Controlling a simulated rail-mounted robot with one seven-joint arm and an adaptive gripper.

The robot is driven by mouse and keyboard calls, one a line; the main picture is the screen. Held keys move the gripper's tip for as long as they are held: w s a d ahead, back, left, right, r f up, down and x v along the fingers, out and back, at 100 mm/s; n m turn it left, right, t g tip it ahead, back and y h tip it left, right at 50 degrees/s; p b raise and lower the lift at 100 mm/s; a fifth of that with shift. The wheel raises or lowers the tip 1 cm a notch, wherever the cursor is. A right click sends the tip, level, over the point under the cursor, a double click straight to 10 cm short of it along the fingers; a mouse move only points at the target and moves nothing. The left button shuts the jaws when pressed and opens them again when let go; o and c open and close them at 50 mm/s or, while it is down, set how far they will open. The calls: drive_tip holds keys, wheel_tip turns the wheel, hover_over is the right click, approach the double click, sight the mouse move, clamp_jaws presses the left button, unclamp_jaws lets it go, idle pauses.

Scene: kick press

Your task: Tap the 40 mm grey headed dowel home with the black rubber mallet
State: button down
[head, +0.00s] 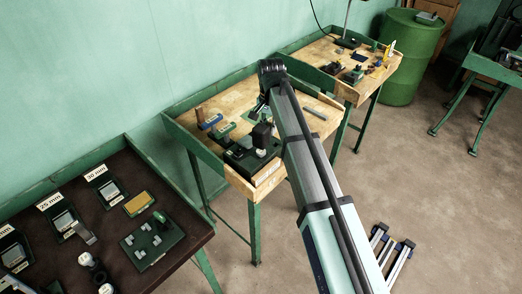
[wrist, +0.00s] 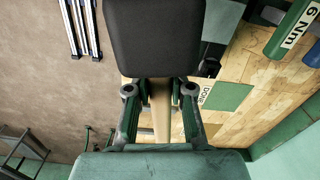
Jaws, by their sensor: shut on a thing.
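My gripper (wrist: 160,92) is shut on the tan handle (wrist: 161,120) of the black rubber mallet, with a finger on each side. The mallet's black head (wrist: 153,38) fills the top middle of the wrist view. In the head view the black head (head: 263,134) hangs over the dark fixture (head: 244,160) at the front of the middle bench. A small light grey piece (head: 261,153), perhaps the headed dowel, stands on the fixture just under the head. I cannot tell whether they touch. The dowel is hidden in the wrist view.
The middle bench (head: 232,106) also holds blue and green tools (head: 210,122). A green DONE patch (wrist: 229,97) and a 6 Nm tool (wrist: 295,28) show in the wrist view. A dark table (head: 105,245) with labelled trays stands at left, another bench (head: 322,52) behind.

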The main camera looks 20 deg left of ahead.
drive_tip(key=shift+f, duration=1.8)
drive_tip(key=shift+r, duration=0.1)
drive_tip(key=shift+r, duration=0.8)
drive_tip(key=shift+r, duration=0.15)
drive_tip(key=shift+r+p, duration=0.5)
drive_tip(key=shift+r, duration=0.1)
drive_tip(key=shift+f, duration=0.1)
